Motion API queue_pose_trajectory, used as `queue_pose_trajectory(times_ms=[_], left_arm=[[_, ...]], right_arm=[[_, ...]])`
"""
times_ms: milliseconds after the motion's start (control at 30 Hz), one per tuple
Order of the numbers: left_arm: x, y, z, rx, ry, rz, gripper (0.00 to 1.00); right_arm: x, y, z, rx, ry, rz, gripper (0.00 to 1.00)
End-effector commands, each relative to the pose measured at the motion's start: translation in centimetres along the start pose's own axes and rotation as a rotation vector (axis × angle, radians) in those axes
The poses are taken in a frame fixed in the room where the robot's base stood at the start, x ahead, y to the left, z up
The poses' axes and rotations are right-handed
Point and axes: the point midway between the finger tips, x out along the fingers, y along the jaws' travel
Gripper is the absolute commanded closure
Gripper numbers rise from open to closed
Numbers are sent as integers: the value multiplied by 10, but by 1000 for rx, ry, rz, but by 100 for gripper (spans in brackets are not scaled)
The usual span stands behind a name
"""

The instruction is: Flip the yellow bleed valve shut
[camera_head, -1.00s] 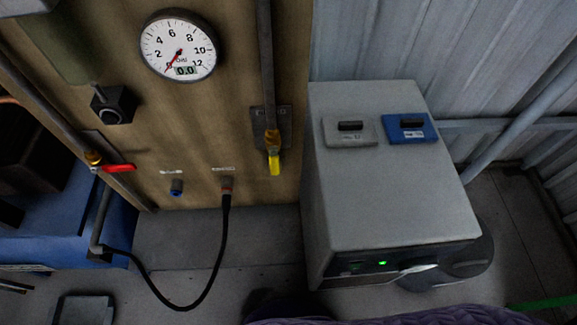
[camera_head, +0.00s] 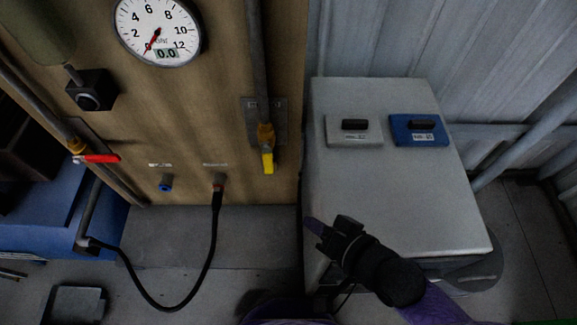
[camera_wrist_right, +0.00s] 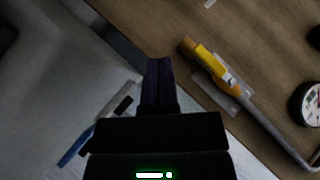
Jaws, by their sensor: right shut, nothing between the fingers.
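The yellow bleed valve (camera_head: 267,160) is on a grey vertical pipe on the wooden panel. Its yellow handle points down, in line with the pipe. It also shows in the right wrist view (camera_wrist_right: 206,63), to the right of the fingers. My right gripper (camera_head: 314,226) is shut and empty. It is below and to the right of the valve, apart from it, in front of the white cabinet. Its dark fingers (camera_wrist_right: 158,82) show in the right wrist view. My left gripper is not in view.
The white cabinet (camera_head: 400,205) stands right of the panel, with a grey block (camera_head: 353,131) and a blue block (camera_head: 418,130) on top. A gauge (camera_head: 158,30) reads 0.0. A red-handled valve (camera_head: 98,158) and a black hose (camera_head: 213,240) are to the left.

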Motion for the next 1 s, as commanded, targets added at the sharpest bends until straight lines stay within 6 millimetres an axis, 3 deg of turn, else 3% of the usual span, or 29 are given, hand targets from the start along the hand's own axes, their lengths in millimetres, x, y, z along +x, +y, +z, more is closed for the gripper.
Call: queue_pose_trajectory(times_ms=[200, 400, 800, 1000], left_arm=[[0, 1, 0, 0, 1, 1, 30], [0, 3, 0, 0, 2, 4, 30], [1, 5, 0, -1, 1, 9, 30], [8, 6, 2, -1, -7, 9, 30]], right_arm=[[-14, 8, -28, 406, 81, -332, 100], [-36, 23, -54, 617, 112, -485, 100], [-39, 24, -58, 650, 118, -513, 100], [-14, 12, -65, 650, 119, -517, 100]])
